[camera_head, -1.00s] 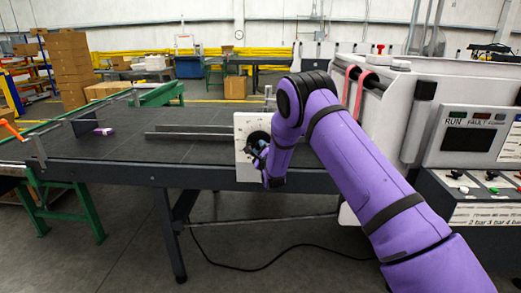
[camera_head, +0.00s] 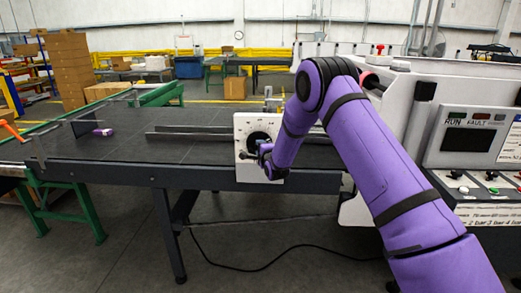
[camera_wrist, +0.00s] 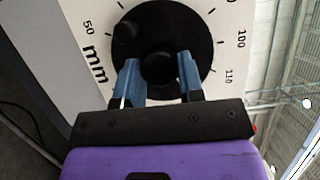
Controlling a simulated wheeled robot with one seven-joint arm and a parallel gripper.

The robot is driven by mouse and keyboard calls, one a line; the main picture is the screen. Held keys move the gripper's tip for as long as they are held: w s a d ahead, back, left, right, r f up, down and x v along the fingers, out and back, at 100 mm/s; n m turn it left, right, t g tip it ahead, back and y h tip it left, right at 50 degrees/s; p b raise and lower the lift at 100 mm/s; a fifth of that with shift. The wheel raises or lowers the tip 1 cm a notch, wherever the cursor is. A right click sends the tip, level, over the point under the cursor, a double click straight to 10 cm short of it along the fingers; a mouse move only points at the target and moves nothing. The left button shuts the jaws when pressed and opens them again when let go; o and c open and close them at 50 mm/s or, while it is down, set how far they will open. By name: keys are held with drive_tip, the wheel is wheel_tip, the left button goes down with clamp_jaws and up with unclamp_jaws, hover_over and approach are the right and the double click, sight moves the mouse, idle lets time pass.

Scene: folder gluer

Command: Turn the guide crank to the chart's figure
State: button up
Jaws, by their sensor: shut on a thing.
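The guide crank is a black round disc (camera_wrist: 200,25) on a white dial plate (camera_head: 244,128) at the table's front edge. In the wrist view the white plate (camera_wrist: 75,12) shows "mm" and the figures 50, 100 and 110. A small black knob (camera_wrist: 125,32) stands on the disc at upper left. My gripper (camera_wrist: 158,64) has its two blue fingers closed on either side of a larger round black knob (camera_wrist: 158,70) of the crank. In the head view my gripper (camera_head: 263,152) is at the plate, partly hidden by my wrist. No pointer reading is legible.
The dark table (camera_head: 110,145) extends left, with a long guide bar (camera_head: 185,131) and a small purple-and-white item (camera_head: 103,132) on it. A white machine with a control panel (camera_head: 470,138) stands at right. A white label strip (camera_head: 490,214) there is only partly legible.

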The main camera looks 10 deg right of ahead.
drive_tip(key=shift+w+a+n+g+h, duration=0.2)
drive_tip(key=shift+n+g+h, duration=0.65)
drive_tip(key=shift+n+h, duration=2.45)
drive_tip(key=shift+s+a+n+g+h, duration=0.2)
drive_tip(key=shift+n+g+h, duration=0.75)
drive_tip(key=shift+n, duration=4.55)
drive_tip(key=shift+w+a+n+g+h, duration=0.3)
drive_tip(key=shift+n+g+h, duration=0.4)
drive_tip(key=shift+n+h, duration=2.7)
drive_tip(key=shift+n+y, duration=1.05)
drive_tip(key=shift+n, duration=0.05)
drive_tip(key=o, duration=0.9)
drive_tip(key=shift+s, duration=0.1)
